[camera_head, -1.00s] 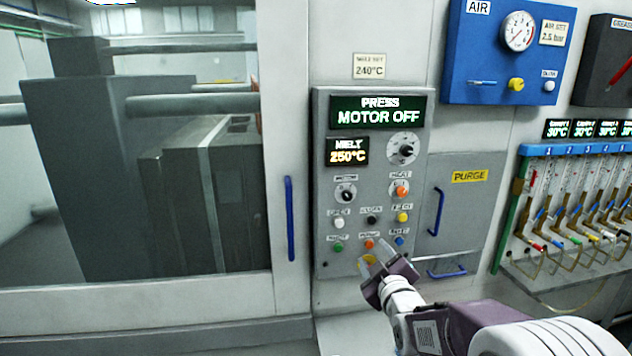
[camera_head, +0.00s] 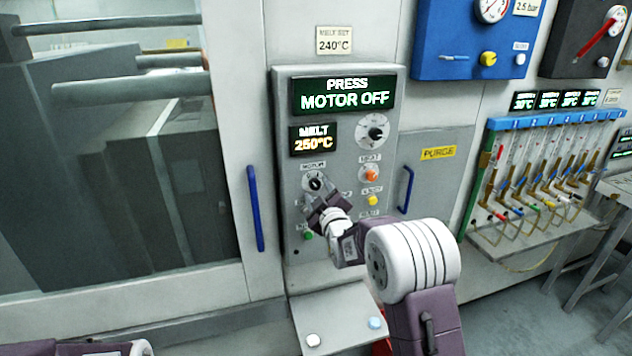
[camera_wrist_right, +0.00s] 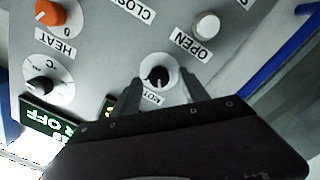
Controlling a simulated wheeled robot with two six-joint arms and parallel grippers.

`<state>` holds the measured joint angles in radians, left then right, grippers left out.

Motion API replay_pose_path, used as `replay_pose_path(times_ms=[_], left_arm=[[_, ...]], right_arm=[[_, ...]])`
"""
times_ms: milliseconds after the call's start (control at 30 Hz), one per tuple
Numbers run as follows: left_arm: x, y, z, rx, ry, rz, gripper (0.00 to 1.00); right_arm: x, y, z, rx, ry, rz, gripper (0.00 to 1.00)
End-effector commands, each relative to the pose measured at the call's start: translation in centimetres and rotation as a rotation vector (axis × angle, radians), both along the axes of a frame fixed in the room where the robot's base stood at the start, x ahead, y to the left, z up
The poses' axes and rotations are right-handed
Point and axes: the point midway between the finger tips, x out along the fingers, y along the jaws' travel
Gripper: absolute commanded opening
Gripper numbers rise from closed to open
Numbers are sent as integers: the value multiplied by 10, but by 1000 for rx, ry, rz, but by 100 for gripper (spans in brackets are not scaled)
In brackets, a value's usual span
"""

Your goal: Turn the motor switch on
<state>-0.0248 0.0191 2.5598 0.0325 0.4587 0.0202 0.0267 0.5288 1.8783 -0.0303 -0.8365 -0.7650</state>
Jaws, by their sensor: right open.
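The motor switch is a small black knob on a white dial (camera_head: 315,183) in the upper left of the control panel's knobs and buttons. In the right wrist view, which is turned over, the motor switch (camera_wrist_right: 157,77) shows under a partly covered label. My right gripper (camera_head: 318,192) is at the switch, open, with its fingers pointing at the panel. In the wrist view the fingertips (camera_wrist_right: 162,85) lie on either side of the knob; I cannot tell whether they touch it. The press display (camera_head: 346,95) reads MOTOR OFF. My left gripper is not in view.
An orange heat knob (camera_head: 371,174) and a yellow button (camera_head: 372,200) are right of the switch. A white OPEN button (camera_wrist_right: 207,25) is close by. A blue door handle (camera_head: 256,208) is left, another handle (camera_head: 406,190) right. A shelf (camera_head: 340,310) juts out below.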

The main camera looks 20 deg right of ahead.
Motion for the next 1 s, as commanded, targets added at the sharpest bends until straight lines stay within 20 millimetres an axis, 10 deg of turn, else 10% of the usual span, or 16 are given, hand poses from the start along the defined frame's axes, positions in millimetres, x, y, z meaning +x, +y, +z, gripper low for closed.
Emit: replay_pose_path(times_ms=[433,633,1000], left_arm=[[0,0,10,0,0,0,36],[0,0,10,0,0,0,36],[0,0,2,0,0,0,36]], right_arm=[[23,0,0,0,0,0,52],[23,0,0,0,0,0,2],[23,0,-3,51,1,0,0]])
